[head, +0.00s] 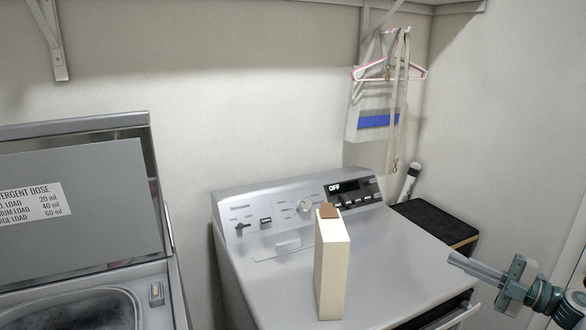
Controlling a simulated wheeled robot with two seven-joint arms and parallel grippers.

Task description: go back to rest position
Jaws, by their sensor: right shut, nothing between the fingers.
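My right gripper (462,264) is at the right, in front of and above the right edge of the silver machine (270,280). Its fingers are together, point left and hold nothing. My left gripper is not in view. The machine has a control panel with a knob and a display (352,187) reading OFF. A cream box (332,268) with a brown top stands upright on the machine, well left of my right gripper and apart from it.
An open topload washer (163,292) is at the left, its raised lid (90,235) bearing a detergent dose label. A black-topped box (432,222) stands behind right. A pink-and-white hanger (415,72) and a bag (368,112) hang on the back wall. A dark opening is at the machine's front right.

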